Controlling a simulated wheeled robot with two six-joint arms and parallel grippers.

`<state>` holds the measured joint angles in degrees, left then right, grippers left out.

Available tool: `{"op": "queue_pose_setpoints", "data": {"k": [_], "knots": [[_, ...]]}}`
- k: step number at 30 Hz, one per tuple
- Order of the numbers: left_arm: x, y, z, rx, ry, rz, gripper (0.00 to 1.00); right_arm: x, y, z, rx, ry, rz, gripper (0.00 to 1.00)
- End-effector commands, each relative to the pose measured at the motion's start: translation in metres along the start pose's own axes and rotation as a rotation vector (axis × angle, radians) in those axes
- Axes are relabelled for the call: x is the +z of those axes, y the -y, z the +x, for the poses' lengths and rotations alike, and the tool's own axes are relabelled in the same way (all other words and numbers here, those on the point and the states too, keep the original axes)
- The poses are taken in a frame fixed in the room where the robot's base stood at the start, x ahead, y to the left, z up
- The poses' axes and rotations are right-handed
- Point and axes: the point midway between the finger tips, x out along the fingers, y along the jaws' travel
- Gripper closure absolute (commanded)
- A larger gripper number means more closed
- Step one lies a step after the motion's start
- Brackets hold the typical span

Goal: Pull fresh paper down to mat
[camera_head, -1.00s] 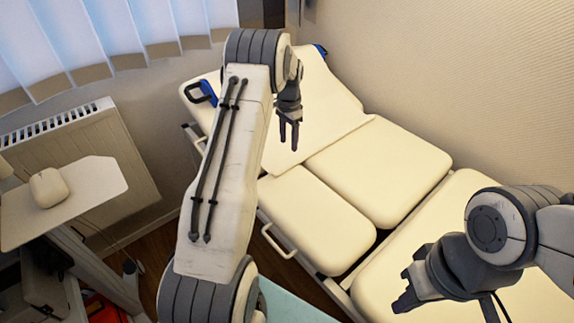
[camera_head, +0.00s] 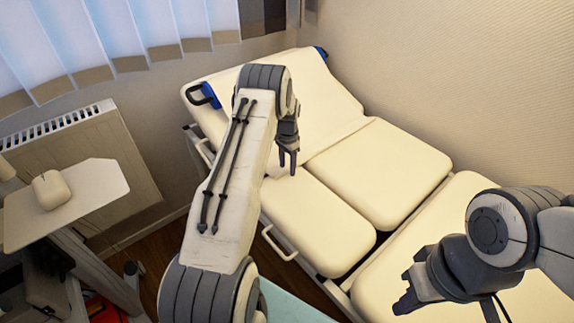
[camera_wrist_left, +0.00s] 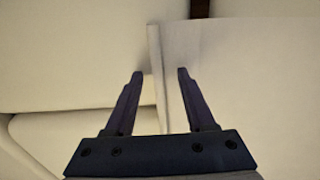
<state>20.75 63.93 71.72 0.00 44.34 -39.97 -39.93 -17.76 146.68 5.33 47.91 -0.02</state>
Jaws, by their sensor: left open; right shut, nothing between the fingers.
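Off-white paper (camera_head: 325,110) covers the raised head end of the cream treatment couch (camera_head: 385,172), its lower edge lying across the couch at the middle sections. My left gripper (camera_head: 288,170) is open and empty, pointing down at this edge. In the left wrist view, the paper (camera_wrist_left: 245,85) lies to the right and its upturned edge runs between the fingers of the left gripper (camera_wrist_left: 160,73). I cannot tell if they touch it. My right gripper (camera_head: 403,292) is shut and empty over the near couch section. I cannot clearly make out a mat.
A side stand (camera_head: 95,195) with a cream mouse-shaped object (camera_head: 50,190) is at the left, before a radiator (camera_head: 125,150). A metal side handle (camera_head: 280,245) sticks out from the couch. A pale teal surface (camera_head: 290,305) shows at the bottom. A wall bounds the right.

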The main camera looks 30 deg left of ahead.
Motion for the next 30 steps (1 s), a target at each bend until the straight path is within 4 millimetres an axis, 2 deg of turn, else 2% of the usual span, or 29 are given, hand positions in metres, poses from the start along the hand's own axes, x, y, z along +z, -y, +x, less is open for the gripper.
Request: {"op": "queue_pose_setpoints", "data": {"k": [2,5,6,7,30], "knots": [[0.0001,0.0002,-0.0001,0.0,0.0,0.0,0.45,0.0,0.0,0.0,0.0,0.0,0.0,1.0],[0.0001,0.0002,-0.0002,0.0,0.0,0.0,0.79,0.0,0.0,0.0,0.0,0.0,0.0,1.0],[0.0001,0.0002,-0.0002,0.0,0.0,0.0,0.95,0.0,0.0,0.0,0.0,0.0,0.0,1.0],[0.0001,0.0002,-0.0002,0.0,0.0,0.0,1.0,0.0,0.0,0.0,0.0,0.0,0.0,1.0],[-0.0001,0.0003,-0.0008,-0.001,0.0,0.0,1.0,0.0,0.0,0.0,0.0,0.0,0.0,1.0]]}}
